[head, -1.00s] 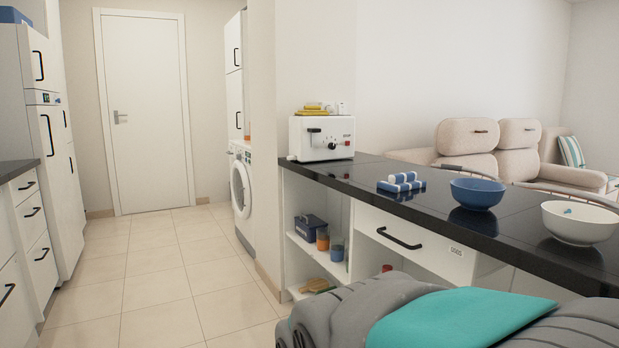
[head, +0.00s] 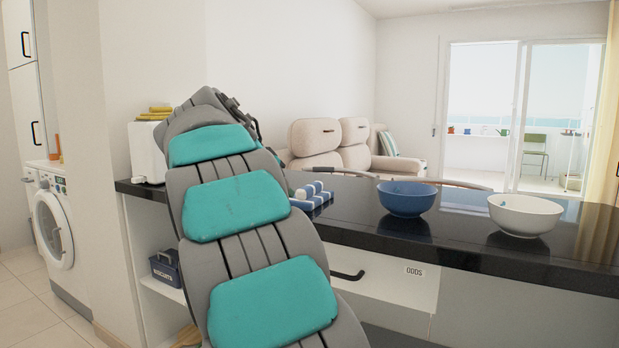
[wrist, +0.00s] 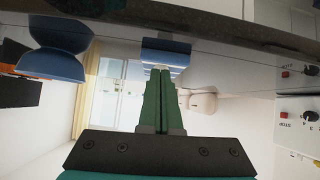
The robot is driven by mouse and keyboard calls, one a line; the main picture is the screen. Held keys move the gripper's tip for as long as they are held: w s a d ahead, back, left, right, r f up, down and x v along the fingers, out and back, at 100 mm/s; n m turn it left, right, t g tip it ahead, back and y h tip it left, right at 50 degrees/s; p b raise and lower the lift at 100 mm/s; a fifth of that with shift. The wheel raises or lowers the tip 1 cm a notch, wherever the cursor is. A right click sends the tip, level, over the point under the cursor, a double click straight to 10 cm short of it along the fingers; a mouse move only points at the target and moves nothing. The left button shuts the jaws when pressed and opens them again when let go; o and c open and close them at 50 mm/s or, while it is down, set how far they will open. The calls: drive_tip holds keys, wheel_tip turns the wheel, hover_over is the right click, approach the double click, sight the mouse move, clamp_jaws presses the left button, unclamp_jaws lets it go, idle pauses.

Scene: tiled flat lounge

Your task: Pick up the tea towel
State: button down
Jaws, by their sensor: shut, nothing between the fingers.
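The tea towel (head: 316,197), blue and white striped and rolled or folded, lies on the dark counter in the head view, partly hidden by my arm. In the wrist view, which is upside down, a blue and white striped thing that looks like the towel (wrist: 164,45) shows just beyond the fingertips. My gripper (wrist: 160,72) has its green fingers shut together with nothing between them. It points toward the towel, apart from it as far as I can tell. In the head view my arm hides the fingers.
A blue bowl (head: 408,198) stands right of the towel, with a white bowl (head: 525,214) beyond it. A white toaster (head: 146,152) stands at the counter's left end, partly behind my arm. The dark counter (head: 470,236) has bare room in front of the bowls.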

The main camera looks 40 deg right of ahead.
sight(315, 183)
drive_tip(key=shift+w+d+r+m, duration=0.2)
drive_tip(key=shift+w+d+r, duration=0.1)
drive_tip(key=shift+r, duration=0.15)
drive_tip(key=shift+w+d+r+m, duration=0.2)
drive_tip(key=shift+d+r, duration=0.05)
drive_tip(key=shift+r, duration=0.2)
drive_tip(key=shift+w+d+h, duration=0.15)
drive_tip(key=shift+d+h, duration=0.15)
drive_tip(key=w+d+p, duration=0.1)
drive_tip(key=d, duration=0.2)
drive_tip(key=w+d, duration=0.2)
drive_tip(key=d, duration=0.2)
drive_tip(key=w+d+p, duration=0.1)
drive_tip(key=d, duration=0.2)
drive_tip(key=shift+w+d+p, duration=0.2)
drive_tip(key=shift+d+p, duration=0.15)
drive_tip(key=shift+a+f, duration=0.1)
drive_tip(key=shift+f, duration=0.25)
drive_tip(key=shift+f+b, duration=0.5)
drive_tip(key=shift+b, duration=0.1)
drive_tip(key=shift+f, duration=0.1)
drive_tip(key=shift+s+f, duration=0.1)
